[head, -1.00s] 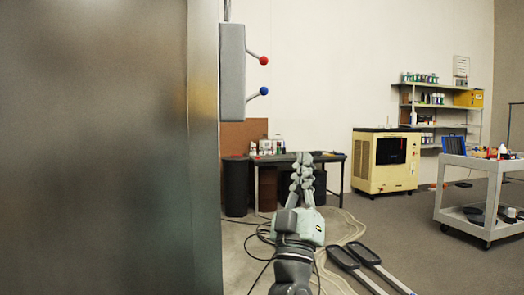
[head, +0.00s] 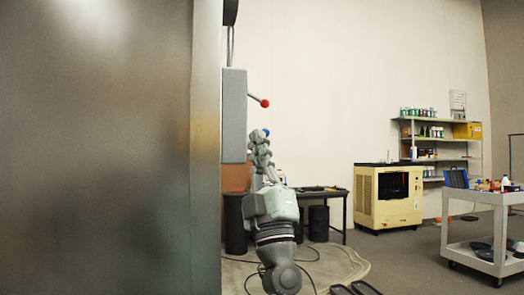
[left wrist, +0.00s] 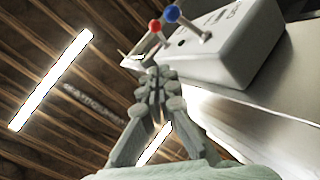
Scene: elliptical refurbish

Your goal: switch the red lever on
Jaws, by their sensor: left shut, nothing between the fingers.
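The red lever (head: 264,102) sticks out from the right side of a grey switch box (head: 234,115), its ball end angled downward. The blue lever (head: 266,132) is below it, mostly hidden behind my left gripper (head: 259,142) in the head view. My left gripper is shut and empty, pointing up just under the red lever and apart from it. In the left wrist view the fingers (left wrist: 154,75) point toward the red ball (left wrist: 155,25), with the blue ball (left wrist: 172,14) beside it and the box (left wrist: 235,45) to the right. My right gripper is not in view.
A large metal panel (head: 110,150) fills the left of the head view. A dark table (head: 325,193), a yellow machine (head: 388,197), shelves (head: 440,140) and a white cart (head: 482,240) stand farther off. Open air lies right of the levers.

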